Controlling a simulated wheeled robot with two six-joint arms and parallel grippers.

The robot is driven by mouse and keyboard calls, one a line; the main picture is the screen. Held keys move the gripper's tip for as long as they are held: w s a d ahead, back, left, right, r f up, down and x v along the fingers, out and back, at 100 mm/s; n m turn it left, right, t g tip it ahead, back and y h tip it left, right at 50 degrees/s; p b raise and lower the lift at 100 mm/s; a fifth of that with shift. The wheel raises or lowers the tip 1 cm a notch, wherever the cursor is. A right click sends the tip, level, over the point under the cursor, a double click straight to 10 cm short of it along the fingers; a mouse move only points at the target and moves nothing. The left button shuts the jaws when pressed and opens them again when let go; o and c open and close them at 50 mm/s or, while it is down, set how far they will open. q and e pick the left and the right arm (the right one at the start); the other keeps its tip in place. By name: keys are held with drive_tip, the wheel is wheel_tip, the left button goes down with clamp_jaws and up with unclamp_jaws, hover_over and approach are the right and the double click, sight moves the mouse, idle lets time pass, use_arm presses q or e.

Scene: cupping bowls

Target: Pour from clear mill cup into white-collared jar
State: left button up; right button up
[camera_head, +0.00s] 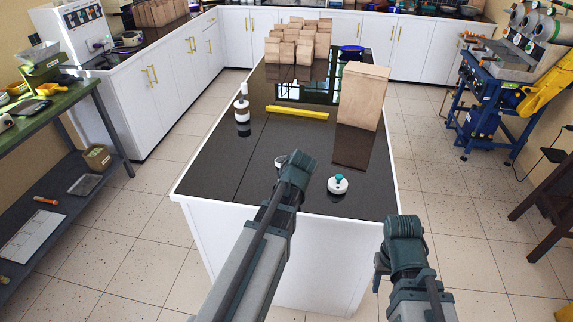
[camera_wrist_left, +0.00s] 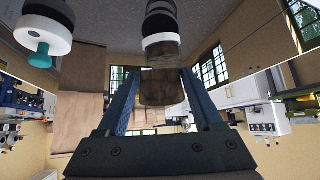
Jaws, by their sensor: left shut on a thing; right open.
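My left gripper (camera_wrist_left: 160,88) is shut on the clear mill cup (camera_wrist_left: 161,94), a see-through cup with brown contents. The wrist view is upside down. In the head view the cup's pale rim (camera_head: 281,161) peeks out beside my left wrist, which hides the fingers. The white-collared jar (camera_head: 241,114), dark and brown with a white band and a pale top, stands upright on the black table at the left. It also shows beyond the cup in the wrist view (camera_wrist_left: 162,40). My right gripper (camera_head: 381,272) is open and empty, off the table's front right corner.
A white round thing with a teal knob (camera_head: 338,186) stands near the table's front right. A yellow bar (camera_head: 297,112) lies across the middle. A large paper bag (camera_head: 362,97) stands at the right, smaller bags (camera_head: 290,47) at the back. The table's front left is clear.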

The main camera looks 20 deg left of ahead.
use_arm(q)
drive_tip(key=shift+a, duration=0.1)
drive_tip(key=shift+w+r, duration=0.1)
drive_tip(key=shift+r, duration=0.05)
drive_tip(key=shift+a, duration=0.1)
drive_tip(key=shift+s+d, duration=0.25)
drive_tip(key=shift+s, duration=0.25)
use_arm(e)
drive_tip(key=shift+a+r, duration=0.2)
drive_tip(key=shift+a, duration=0.1)
